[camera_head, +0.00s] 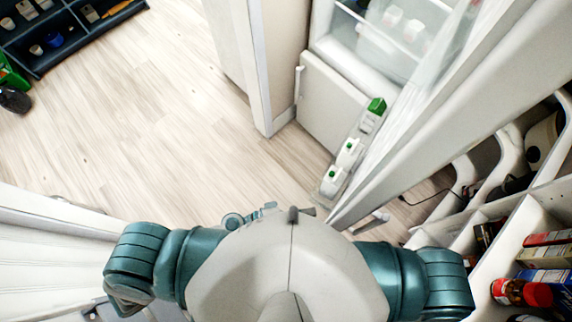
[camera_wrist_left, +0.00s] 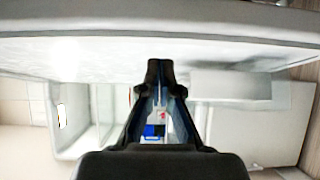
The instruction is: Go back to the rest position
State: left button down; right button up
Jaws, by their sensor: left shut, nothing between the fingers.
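My left gripper (camera_wrist_left: 160,68) shows in the left wrist view with its dark fingers meeting at the tips, shut and empty. A broad white panel lies across the view just beyond the tips. In the head view, what looks like the same gripper (camera_head: 297,213) is a small dark piece at the front of my body, close to the lower end of the open fridge door (camera_head: 440,125). Most of that arm is hidden by my body. My right gripper is not in view; only my right shoulder shows.
The open fridge (camera_head: 335,105) stands ahead, with green-capped containers (camera_head: 349,153) along its door. White shelving with jars and boxes (camera_head: 545,275) is close on the right. Clear wooden floor (camera_head: 160,120) lies ahead left. A dark shelf (camera_head: 70,45) stands at the far left.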

pick_arm(q)
jog(key=v, duration=0.7)
jog(key=w+a+f+y+b, duration=0.15)
jog(key=a+f+y, duration=0.3)
jog(key=f, duration=0.85)
jog(key=w+a+f+y+b, duration=0.1)
jog(key=w+a+f+y, duration=0.3)
jog(key=f, duration=0.9)
jog(key=a+f+y+b, duration=0.1)
jog(key=a+f+y, duration=0.35)
jog(key=f, duration=0.95)
jog(key=s+a+f+m+y+b, duration=0.2)
jog(key=s+a+f, duration=0.4)
jog(key=f, duration=0.5)
jog(key=s+a+f+m+g+y+b, duration=0.1)
jog(key=s+a+f+m+g+y, duration=0.1)
jog(key=s+f, duration=0.7)
jog(key=s+m+g, duration=0.1)
jog(key=s, duration=0.3)
jog(key=shift+a+f+g, duration=0.2)
jog(key=shift+a+g, duration=0.1)
jog(key=shift+a, duration=0.1)
jog(key=shift+w, duration=0.1)
